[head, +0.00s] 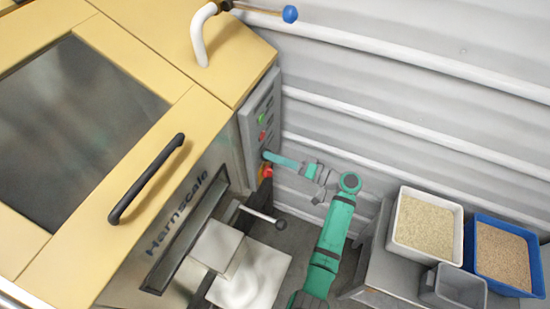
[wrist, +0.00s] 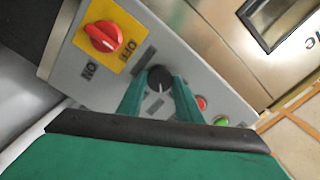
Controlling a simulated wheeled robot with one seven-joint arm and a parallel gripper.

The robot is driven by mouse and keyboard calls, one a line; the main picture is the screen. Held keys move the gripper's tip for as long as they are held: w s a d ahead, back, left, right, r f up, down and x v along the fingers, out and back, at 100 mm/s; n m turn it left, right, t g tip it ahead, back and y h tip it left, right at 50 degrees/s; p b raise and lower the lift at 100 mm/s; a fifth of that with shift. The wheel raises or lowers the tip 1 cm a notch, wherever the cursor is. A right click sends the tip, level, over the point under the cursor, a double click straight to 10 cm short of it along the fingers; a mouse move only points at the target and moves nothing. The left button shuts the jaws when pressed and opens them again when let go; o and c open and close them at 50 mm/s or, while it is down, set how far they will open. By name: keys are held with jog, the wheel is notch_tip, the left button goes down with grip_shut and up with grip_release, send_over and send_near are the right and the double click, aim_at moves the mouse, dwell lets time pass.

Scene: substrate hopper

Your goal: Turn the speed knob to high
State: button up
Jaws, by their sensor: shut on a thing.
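The speed knob, a round black knob (wrist: 159,78) with a pale pointer mark, sits on the grey control panel (wrist: 200,82) in the wrist view. My gripper (wrist: 160,83) has its two green fingers on either side of the knob and is shut on it. The pointer mark appears to point toward the bottom of the wrist view; the scale around it is too small to read. In the head view my gripper (head: 268,157) reaches the side panel (head: 256,108) of the yellow machine from the right, and the knob is hidden there.
A red rotary switch (wrist: 103,36) on a yellow plate, marked ON and OFF, is beside the knob. A red button (wrist: 201,103) and a green button (wrist: 221,121) are on its other side. A ribbed wall (head: 400,110) stands close behind my arm. Bins with grain (head: 426,226) stand right.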

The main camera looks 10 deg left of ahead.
jog(key=shift+d+m, duration=0.1)
jog(key=shift+m, duration=4.2)
jog(key=o, duration=1)
jog(key=shift+o, duration=0.2)
jog(key=s+d, duration=0.2)
jog(key=d, duration=0.8)
jog(key=shift+d, duration=0.25)
jog(key=shift+f, duration=0.1)
